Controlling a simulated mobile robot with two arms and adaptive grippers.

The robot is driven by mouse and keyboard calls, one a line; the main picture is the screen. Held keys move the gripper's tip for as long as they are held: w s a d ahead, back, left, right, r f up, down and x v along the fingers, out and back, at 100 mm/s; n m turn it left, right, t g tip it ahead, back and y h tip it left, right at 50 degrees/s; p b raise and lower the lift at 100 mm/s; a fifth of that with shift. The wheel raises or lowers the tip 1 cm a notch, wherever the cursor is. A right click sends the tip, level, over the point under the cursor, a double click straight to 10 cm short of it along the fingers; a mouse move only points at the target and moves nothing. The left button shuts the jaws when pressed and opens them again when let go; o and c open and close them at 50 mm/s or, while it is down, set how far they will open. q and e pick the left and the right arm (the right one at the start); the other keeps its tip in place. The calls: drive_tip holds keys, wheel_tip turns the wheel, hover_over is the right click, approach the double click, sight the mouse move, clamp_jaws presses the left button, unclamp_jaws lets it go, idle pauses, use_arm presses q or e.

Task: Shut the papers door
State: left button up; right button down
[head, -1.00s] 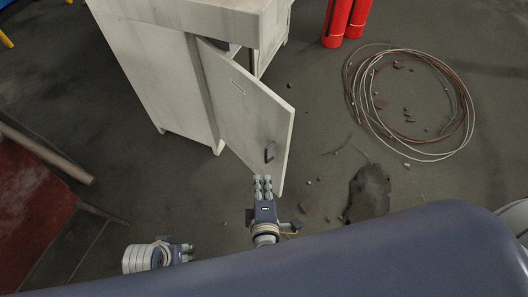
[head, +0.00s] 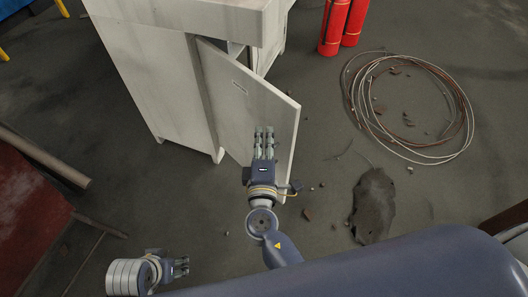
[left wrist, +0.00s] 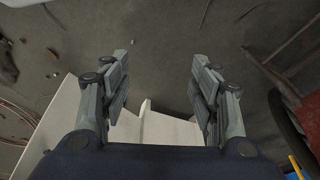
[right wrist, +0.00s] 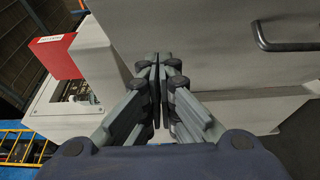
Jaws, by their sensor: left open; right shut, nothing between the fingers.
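The papers door (head: 230,110) is a pale grey panel standing ajar, swung out from the white cabinet (head: 150,80). My right gripper (head: 264,130) is shut and empty, in front of the door's face near its free edge. The right wrist view shows its closed fingers (right wrist: 158,60) before the door (right wrist: 215,50), with the dark bar handle (right wrist: 290,46) to their right. Whether the fingers touch the door I cannot tell. In the head view the handle is hidden behind my right gripper. My left gripper (head: 185,266) is open and empty, low at the left, away from the door.
Red cylinders (head: 335,25) stand beyond the cabinet. Coiled cable (head: 355,85) and a dark rat-like shape (head: 374,205) lie on the floor at right. A dark red panel with a frame (head: 30,215) is at left. Floor between it and the cabinet is clear.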

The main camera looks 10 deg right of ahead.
sight(276, 113)
use_arm(q)
drive_tip(key=shift+f, duration=1.2)
use_arm(e)
drive_tip(key=shift+w+d, duration=0.5)
drive_tip(key=shift+d, duration=0.35)
drive_tip(key=shift+w+d, duration=0.5)
drive_tip(key=shift+d, duration=0.35)
drive_tip(key=shift+d, duration=0.1)
